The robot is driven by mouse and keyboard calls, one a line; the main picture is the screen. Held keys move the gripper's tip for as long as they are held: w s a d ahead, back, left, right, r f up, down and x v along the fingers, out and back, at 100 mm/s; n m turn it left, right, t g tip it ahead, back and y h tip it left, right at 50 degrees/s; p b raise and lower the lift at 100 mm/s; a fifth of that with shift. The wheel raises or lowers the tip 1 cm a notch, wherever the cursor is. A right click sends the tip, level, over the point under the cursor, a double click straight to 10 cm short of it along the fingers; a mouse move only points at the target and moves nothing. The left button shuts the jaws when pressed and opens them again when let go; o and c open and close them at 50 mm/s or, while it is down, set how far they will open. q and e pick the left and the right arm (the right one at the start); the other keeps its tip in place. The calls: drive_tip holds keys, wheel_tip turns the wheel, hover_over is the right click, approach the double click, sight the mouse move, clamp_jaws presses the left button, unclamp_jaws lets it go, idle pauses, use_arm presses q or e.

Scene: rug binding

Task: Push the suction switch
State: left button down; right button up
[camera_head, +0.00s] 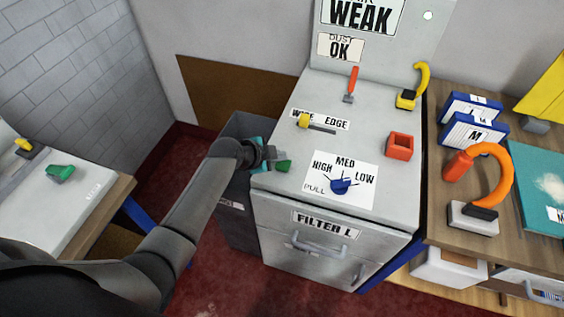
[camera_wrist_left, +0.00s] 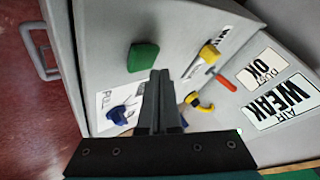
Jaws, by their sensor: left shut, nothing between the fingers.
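No switch has a readable suction label. A green switch (camera_head: 283,166) sits at the left edge of the grey machine top (camera_head: 270,183), and it also shows as a green block in the left wrist view (camera_wrist_left: 143,56). A blue knob (camera_head: 341,186) sits on a label reading HIGH, MED, LOW and PULL; it also shows in the wrist view (camera_wrist_left: 117,115). My left gripper (camera_head: 270,158) is shut and empty, just left of the green switch. In the wrist view its closed fingers (camera_wrist_left: 161,98) point toward the machine top; I cannot tell whether they touch the switch.
The machine top also bears a yellow lever (camera_head: 304,120), a red lever (camera_head: 352,83), a yellow hook (camera_head: 414,84) and a red box (camera_head: 399,146). A sign reads WEAK (camera_head: 361,14). Another green switch (camera_head: 61,173) is on the left unit. An orange-hooked tool (camera_head: 490,175) stands right.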

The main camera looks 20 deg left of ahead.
sight(279, 166)
use_arm(q)
drive_tip(key=shift+f, duration=0.4)
drive_tip(key=shift+f+b, duration=0.55)
drive_tip(key=shift+b, duration=0.15)
idle(0.4)
drive_tip(key=shift+r, duration=0.1)
drive_tip(key=shift+r+p, duration=0.95)
wheel_tip(279, 166, up, 6)
drive_tip(key=p, duration=0.5)
